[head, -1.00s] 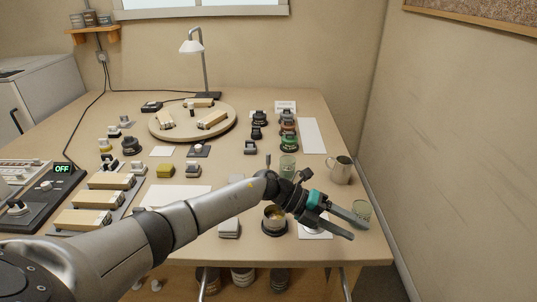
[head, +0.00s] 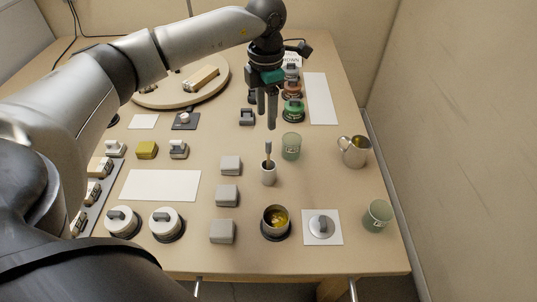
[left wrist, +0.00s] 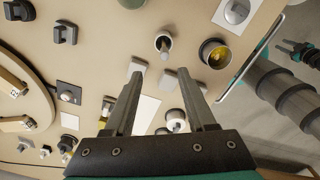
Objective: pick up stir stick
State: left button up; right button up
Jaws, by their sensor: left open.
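My left gripper (head: 267,120) points down, open and empty, above and behind the cup in the head view, apart from the stick. My right gripper (left wrist: 288,47) shows small at the right of the left wrist view; its jaw state is unclear.
A green glass (head: 291,147) stands close to the right of the cup. A metal pitcher (head: 354,152) and a green cup (head: 377,216) are farther right. A pot with yellow contents (head: 276,222) and several grey blocks (head: 228,195) stand nearer the front.

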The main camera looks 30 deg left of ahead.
pick_arm(q)
send_over(269, 152)
jog(key=a, duration=0.1)
jog(key=f, duration=0.4)
jog(key=w+f+b, duration=0.1)
jog(key=f, duration=0.1)
jog(key=shift+a+f, duration=0.1)
jog(key=shift+f, duration=0.9)
jog(key=f, duration=0.3)
jog(key=shift+s+d+f+b, duration=0.15)
jog(key=shift+d+f+b, duration=0.2)
jog(key=shift+d+b, duration=0.05)
jog(key=shift+f, duration=0.45)
pick_arm(e)
jog(key=shift+w+d+f, duration=0.15)
jog(key=shift+w+f, duration=0.1)
jog(key=shift+f, duration=0.25)
jog(key=shift+w+d+f, duration=0.15)
jog(key=shift+w+f, duration=0.05)
jog(key=shift+f, duration=0.3)
pick_arm(q)
jog(key=shift+c, duration=0.2)
jog(key=shift+r, duration=0.1)
jog(key=c, duration=0.7)
grip_shut()
pick_arm(e)
jog(key=shift+d, duration=0.2)
